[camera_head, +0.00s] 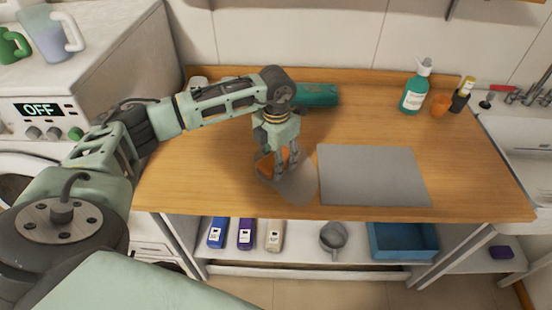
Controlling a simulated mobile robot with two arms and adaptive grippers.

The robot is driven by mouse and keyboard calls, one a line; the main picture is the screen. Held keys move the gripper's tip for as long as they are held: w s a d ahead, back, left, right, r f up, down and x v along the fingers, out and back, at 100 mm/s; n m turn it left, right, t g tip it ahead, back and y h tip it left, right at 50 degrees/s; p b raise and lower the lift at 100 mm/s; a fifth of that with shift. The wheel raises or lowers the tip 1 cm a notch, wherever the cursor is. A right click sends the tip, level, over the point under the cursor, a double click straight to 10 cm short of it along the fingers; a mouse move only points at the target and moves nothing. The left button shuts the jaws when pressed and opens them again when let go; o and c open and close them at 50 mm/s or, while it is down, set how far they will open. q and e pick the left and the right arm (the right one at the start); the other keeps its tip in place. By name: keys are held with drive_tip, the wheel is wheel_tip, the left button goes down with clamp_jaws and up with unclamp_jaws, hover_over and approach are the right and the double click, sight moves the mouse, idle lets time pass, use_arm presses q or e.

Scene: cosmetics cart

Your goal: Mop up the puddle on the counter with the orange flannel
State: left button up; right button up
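The orange flannel (265,166) is bunched on the wooden counter (460,175), left of centre, partly hidden by my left gripper. My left gripper (286,170) points down from above, its fingers close together and shut on the flannel at counter height. The puddle (298,188) is a greyish, rounded patch spreading under and to the right of the flannel, towards the front edge. Part of it is hidden by the fingers and the cloth. My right gripper is not in view.
A grey mat (372,175) lies right of the puddle. A teal rolled item (318,95) lies behind my arm. A green pump bottle (415,88), an orange cup (440,105) and a dark bottle (461,98) stand at the back right. A sink (520,140) adjoins the counter.

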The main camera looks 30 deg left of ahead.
sight(297, 169)
use_arm(q)
drive_tip(key=shift+d, duration=0.1)
